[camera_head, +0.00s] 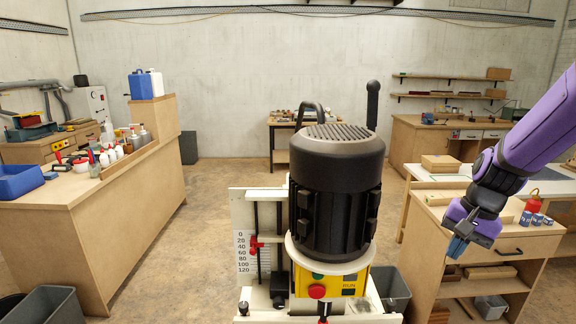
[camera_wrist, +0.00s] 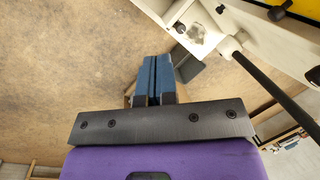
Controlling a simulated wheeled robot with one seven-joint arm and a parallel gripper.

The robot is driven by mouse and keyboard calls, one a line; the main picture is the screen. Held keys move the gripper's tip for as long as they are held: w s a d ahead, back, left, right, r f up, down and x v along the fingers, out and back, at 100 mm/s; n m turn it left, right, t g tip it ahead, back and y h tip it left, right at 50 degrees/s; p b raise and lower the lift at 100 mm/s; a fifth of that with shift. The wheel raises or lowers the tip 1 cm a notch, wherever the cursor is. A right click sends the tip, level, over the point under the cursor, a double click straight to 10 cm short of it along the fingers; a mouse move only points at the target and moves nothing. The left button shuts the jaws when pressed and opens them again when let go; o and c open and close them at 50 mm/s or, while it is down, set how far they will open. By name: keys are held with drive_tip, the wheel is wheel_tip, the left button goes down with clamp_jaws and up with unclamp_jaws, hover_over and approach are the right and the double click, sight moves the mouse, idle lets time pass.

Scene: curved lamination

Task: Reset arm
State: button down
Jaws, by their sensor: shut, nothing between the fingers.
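My gripper (camera_head: 459,247) hangs at the end of my purple arm on the right in the head view, pointing down and to the left. Its blue fingers are together and hold nothing. They also show in the wrist view (camera_wrist: 154,78), side by side over the brown floor.
A black motor machine (camera_head: 336,190) with a scale and red and green buttons stands close in front at the center. A long bench (camera_head: 80,215) is at the left. Open floor (camera_head: 205,205) lies between.

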drive_tip(key=s+a+r+n+t+h, duration=0.1)
drive_tip(key=s+a+r+n+t, duration=0.1)
drive_tip(key=s+r, duration=0.6)
drive_tip(key=s+a+r+n+t+h, duration=0.1)
drive_tip(key=s+a+r+n+t, duration=0.1)
drive_tip(key=s+r+n, duration=0.3)
drive_tip(key=s+r+t, duration=0.1)
drive_tip(key=s+r, duration=0.2)
drive_tip(key=s, duration=0.2)
drive_tip(key=shift+s+r+h, duration=0.3)
drive_tip(key=shift+s+h, duration=0.1)
